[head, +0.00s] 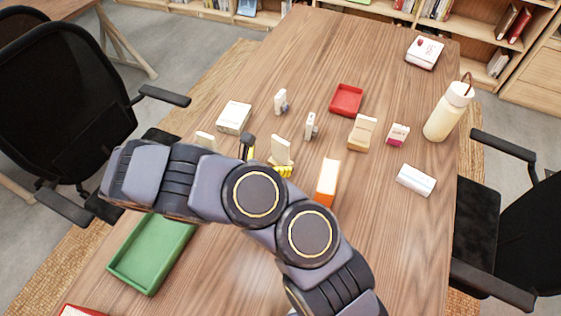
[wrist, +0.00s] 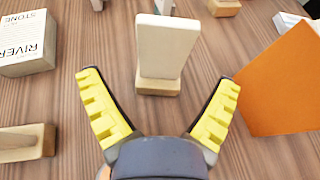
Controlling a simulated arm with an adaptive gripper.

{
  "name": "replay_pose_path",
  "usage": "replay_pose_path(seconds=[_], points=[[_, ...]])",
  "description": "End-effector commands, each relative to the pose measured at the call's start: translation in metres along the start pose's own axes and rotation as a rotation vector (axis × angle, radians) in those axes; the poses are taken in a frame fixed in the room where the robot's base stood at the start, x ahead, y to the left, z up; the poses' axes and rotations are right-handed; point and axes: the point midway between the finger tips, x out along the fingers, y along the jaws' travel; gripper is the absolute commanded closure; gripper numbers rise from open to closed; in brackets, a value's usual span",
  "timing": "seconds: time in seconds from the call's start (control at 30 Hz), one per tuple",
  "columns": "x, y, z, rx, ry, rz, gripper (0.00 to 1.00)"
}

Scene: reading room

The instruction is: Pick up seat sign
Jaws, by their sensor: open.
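A seat sign, a pale blank plate on a small wooden base (head: 281,150), stands upright on the table near the middle. In the wrist view the sign (wrist: 165,48) is straight ahead, its plate leaning slightly. My gripper (wrist: 160,82) is open and empty, with its yellow ridged fingers spread to either side of the sign's near side. The sign's base lies just beyond and between the fingertips, with no contact visible. In the head view my arm covers most of the gripper, and a yellow finger shows close to the sign's foot.
A white box lettered RIVER STONE (wrist: 25,45) is left and an orange-covered book (wrist: 282,82) is close on the right. Another wooden-based piece (wrist: 25,142) lies near left. A green tray (head: 112,268), red tray (head: 346,100) and cream bottle (head: 440,120) stand farther off.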

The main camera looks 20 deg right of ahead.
Motion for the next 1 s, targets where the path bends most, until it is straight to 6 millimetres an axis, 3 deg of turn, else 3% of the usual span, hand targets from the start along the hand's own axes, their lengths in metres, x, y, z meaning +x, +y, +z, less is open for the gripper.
replay_pose_path(seconds=[0.23,0.57,0.7,0.73,1.0], points=[[0.034,-0.003,0.003,0.002,-0.002,-0.005,0.09],[0.039,-0.002,0.003,0.001,-0.003,-0.001,0.09],[0.039,-0.002,0.003,0.001,-0.002,-0.001,0.67],[0.039,-0.002,0.003,0.001,-0.002,-0.001,0.77],[0.039,-0.002,0.003,0.001,-0.002,-0.001,0.78]])
